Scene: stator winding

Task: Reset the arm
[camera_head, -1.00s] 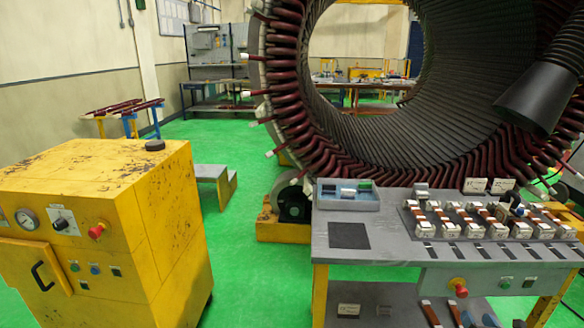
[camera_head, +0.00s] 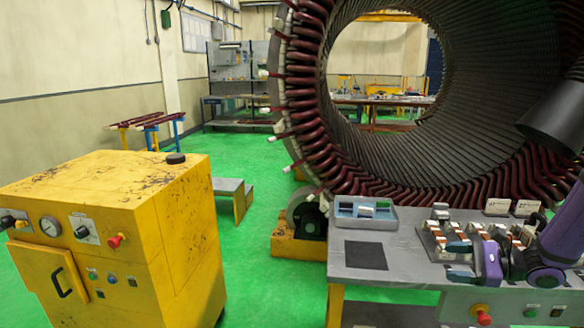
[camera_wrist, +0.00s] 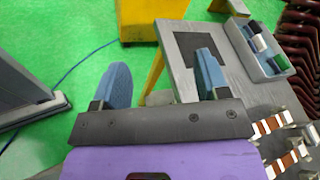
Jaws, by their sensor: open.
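My gripper (camera_head: 460,262) is at the right in the head view, low over the grey workbench (camera_head: 352,275), with my purple wrist behind it. In the wrist view its two blue fingers (camera_wrist: 162,80) are spread apart with nothing between them. Green floor and the bench edge show beyond them. My arm hides part of the row of small white and copper-coloured parts (camera_head: 432,240) on the bench. These parts also show at the lower right of the wrist view (camera_wrist: 285,128).
A grey tray (camera_head: 345,222) with small blocks sits at the bench's back left. A large stator ring (camera_head: 310,110) stands behind the bench. A yellow control cabinet (camera_head: 190,235) stands at the left. Green floor lies between cabinet and bench.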

